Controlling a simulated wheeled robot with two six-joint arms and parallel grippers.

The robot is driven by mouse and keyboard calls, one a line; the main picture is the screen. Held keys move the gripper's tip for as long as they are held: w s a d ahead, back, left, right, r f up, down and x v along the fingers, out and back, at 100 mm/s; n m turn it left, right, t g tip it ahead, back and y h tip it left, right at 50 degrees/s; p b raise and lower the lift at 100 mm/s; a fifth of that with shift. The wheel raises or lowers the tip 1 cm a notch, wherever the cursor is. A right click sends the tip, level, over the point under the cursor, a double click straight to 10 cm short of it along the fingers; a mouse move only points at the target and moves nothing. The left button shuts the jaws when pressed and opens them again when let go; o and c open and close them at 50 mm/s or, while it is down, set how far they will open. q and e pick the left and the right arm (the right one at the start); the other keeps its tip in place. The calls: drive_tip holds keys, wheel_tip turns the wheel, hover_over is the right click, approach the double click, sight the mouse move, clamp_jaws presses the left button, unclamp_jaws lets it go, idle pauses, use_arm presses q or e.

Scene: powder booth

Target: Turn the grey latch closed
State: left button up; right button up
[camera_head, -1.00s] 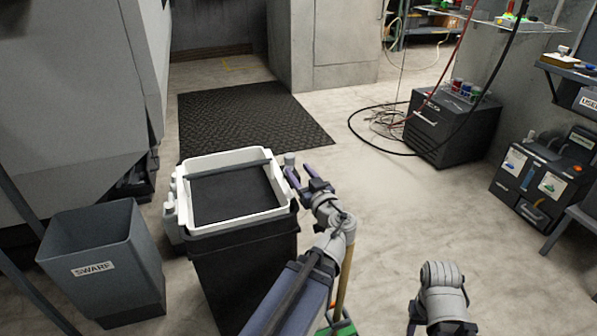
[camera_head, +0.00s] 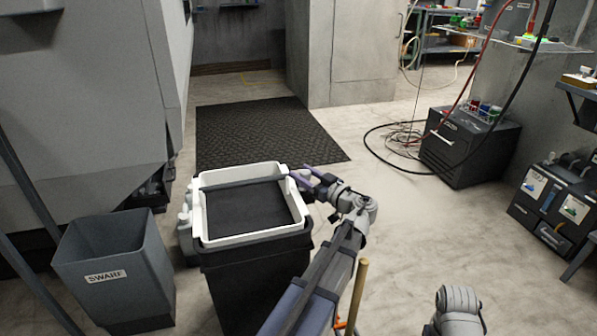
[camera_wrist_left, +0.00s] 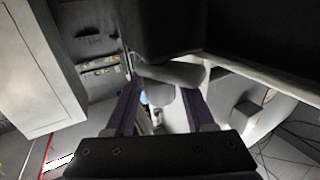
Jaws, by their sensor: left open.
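A black bin (camera_head: 255,285) with a white rim (camera_head: 255,238) and a dark inner panel stands at lower centre in the head view. The grey latch (camera_wrist_left: 172,73) shows in the wrist view as a rounded grey bar beneath a dark overhanging edge. In the head view it is small, at the rim's right side, and partly hidden by my gripper. My left gripper (camera_head: 308,177) is at that side of the rim, with its fingers open. In the wrist view the open gripper (camera_wrist_left: 164,95) has the latch at its fingertips; I cannot tell whether they touch.
A grey swarf bin (camera_head: 118,268) stands left of the black bin. A dark mat (camera_head: 268,133) lies behind it. A black cabinet (camera_head: 470,148) with loose cables stands at right. Pale floor between cabinet and bin is mostly clear.

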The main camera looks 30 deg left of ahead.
use_arm(q)
drive_tip(key=shift+x, duration=1.1)
clamp_jaws()
